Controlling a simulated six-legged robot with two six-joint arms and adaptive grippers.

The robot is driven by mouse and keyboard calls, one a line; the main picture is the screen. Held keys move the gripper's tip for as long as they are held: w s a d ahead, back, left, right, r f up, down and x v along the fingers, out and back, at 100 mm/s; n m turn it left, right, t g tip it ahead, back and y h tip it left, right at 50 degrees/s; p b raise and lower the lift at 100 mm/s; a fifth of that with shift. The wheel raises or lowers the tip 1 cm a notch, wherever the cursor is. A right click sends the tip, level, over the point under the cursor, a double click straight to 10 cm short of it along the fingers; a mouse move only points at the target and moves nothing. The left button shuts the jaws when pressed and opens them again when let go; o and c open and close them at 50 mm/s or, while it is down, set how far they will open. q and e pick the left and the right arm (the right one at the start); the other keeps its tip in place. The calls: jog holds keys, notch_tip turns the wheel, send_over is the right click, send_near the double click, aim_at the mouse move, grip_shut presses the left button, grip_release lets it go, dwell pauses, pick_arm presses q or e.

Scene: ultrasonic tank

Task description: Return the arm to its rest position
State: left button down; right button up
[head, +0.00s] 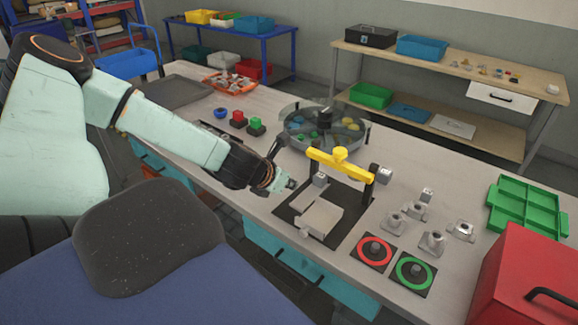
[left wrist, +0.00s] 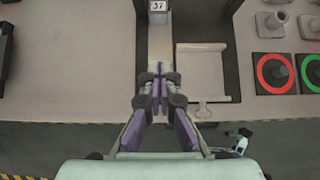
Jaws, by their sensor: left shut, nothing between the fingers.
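My left arm comes in from the left in the head view. My left gripper (head: 283,184) is over the bench near its front edge, just left of the fixture with the yellow crossbar (head: 341,165). In the left wrist view the fingers of the left gripper (left wrist: 157,72) are together, with nothing between them. A small grey block marked 37 (left wrist: 158,6) shows beyond the fingertips, apart from them. It sits on the fixture. My right gripper shows in neither view.
A grey plate (head: 318,217) lies on the fixture's dark base. A round sorting tray (head: 300,138) stands behind. Grey metal parts (head: 432,241), a red-ring pad (head: 361,247), a green-ring pad (head: 402,275), a green tray (head: 515,226) and a red box (head: 535,265) crowd the right side.

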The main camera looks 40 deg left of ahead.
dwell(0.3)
pick_arm(q)
jog(key=s+d+f+m, duration=0.1)
jog(key=m, duration=0.2)
jog(key=s+d+f+m+g, duration=0.1)
jog(key=d+m, duration=0.1)
jog(key=m, duration=0.1)
jog(key=s+d+f+m+g, duration=0.1)
jog(key=s+d+m, duration=0.1)
jog(key=m, duration=0.1)
jog(key=shift+d+f+m, duration=0.15)
jog(key=shift+f+m, duration=0.05)
jog(key=shift+m, duration=0.2)
jog(key=s+d+f+m+g+h, duration=0.1)
jog(key=s+d+f+m+g, duration=0.35)
jog(key=s+d+m, duration=0.6)
jog(key=s+d+f+m+g, duration=0.3)
jog(key=s+d+f+m, duration=0.25)
jog(key=s+m, duration=1)
notch_tip(320, 180, down, 20)
jog(key=w+a+m+b, duration=0.1)
jog(key=b, duration=1.9)
jog(key=shift+w+f, duration=0.15)
jog(key=shift+f, duration=0.1)
jog(key=shift+t, duration=0.25)
jog(key=shift+a, duration=0.1)
